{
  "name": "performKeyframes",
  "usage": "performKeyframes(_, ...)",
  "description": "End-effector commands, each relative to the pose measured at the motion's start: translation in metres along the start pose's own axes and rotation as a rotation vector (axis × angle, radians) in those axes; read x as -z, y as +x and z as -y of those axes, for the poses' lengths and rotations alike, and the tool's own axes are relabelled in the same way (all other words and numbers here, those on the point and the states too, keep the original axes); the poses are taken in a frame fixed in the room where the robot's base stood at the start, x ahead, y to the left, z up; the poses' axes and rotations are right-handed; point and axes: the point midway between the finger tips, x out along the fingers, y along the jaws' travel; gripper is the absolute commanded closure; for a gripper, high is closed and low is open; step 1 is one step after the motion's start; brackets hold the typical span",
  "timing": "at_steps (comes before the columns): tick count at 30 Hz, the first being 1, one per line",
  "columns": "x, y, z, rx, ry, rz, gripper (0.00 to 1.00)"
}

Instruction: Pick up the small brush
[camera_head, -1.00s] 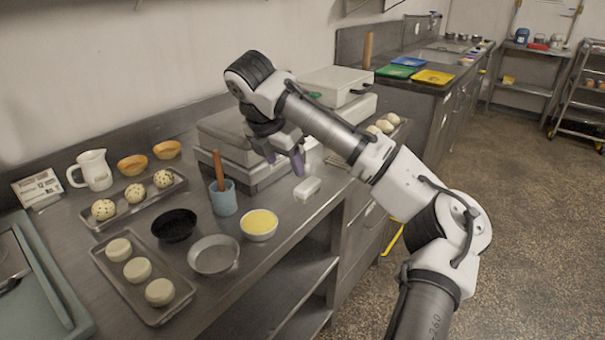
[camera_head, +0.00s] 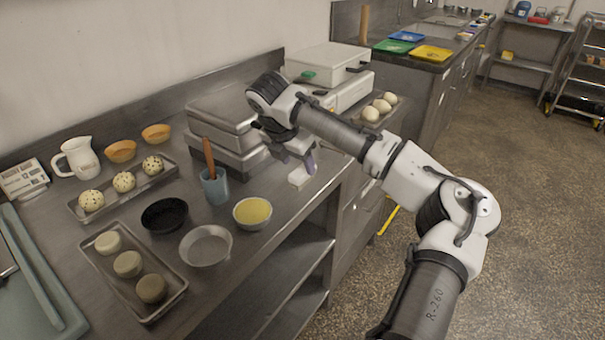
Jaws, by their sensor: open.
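A brown handle (camera_head: 209,157), which looks like the small brush, stands tilted in a blue cup (camera_head: 215,188) on the steel counter. Its lower end is hidden inside the cup, so I cannot see any bristles. My gripper (camera_head: 292,158) is open and points down, to the right of the cup and apart from it. One purple-grey fingertip shows clearly; the other is partly hidden. A small white block (camera_head: 301,177) lies on the counter just below the fingers; I cannot tell whether they touch it.
A yellow-filled bowl (camera_head: 252,212), an empty metal bowl (camera_head: 206,246) and a black bowl (camera_head: 164,215) stand near the cup. A grey appliance (camera_head: 222,118) stands behind it. Trays of dough and a white jug (camera_head: 78,158) are at left. The counter's front edge runs close by.

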Motion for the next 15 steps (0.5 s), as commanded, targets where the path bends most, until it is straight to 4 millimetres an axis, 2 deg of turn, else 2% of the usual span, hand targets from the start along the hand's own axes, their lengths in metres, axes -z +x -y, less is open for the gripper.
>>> performKeyframes(7, -0.005, 0.034, 0.003, 0.001, 0.000, 0.000, 0.42)
performKeyframes(15, -0.005, 0.042, 0.003, -0.001, 0.000, 0.001, 0.42)
